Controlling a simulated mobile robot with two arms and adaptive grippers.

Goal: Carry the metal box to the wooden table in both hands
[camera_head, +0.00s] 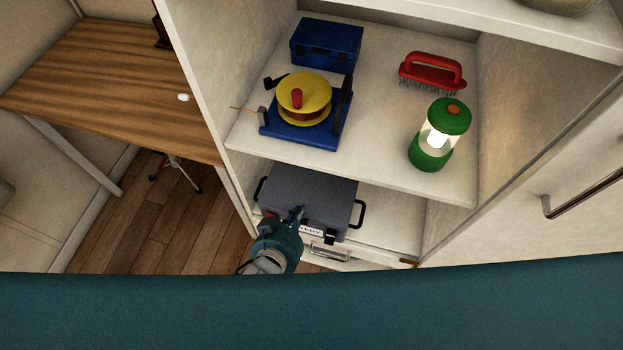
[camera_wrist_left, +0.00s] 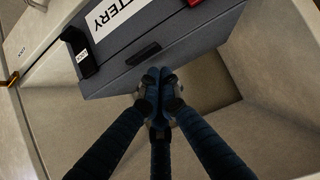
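The metal box (camera_head: 312,190) is dark grey with black side handles and sits in the lower cubby of the white shelf. Its front bears a white BATTERY label, which also shows on the box in the left wrist view (camera_wrist_left: 185,50). My left gripper (camera_head: 296,214) is in front of the box, between its two handles and on neither. In the left wrist view its blue fingers (camera_wrist_left: 157,78) come together at the tips, with nothing seen between them, close to the box face. Whether they touch it I cannot tell. The wooden table (camera_head: 110,75) stands at the left, beyond the shelf's side wall. My right gripper is not in view.
The shelf board above holds a blue case (camera_head: 326,45), a yellow reel on a blue base (camera_head: 303,95), a red brush (camera_head: 432,72) and a green lantern (camera_head: 441,135). A small white item (camera_head: 183,97) lies on the table. Wooden floor (camera_head: 175,225) shows between table and shelf.

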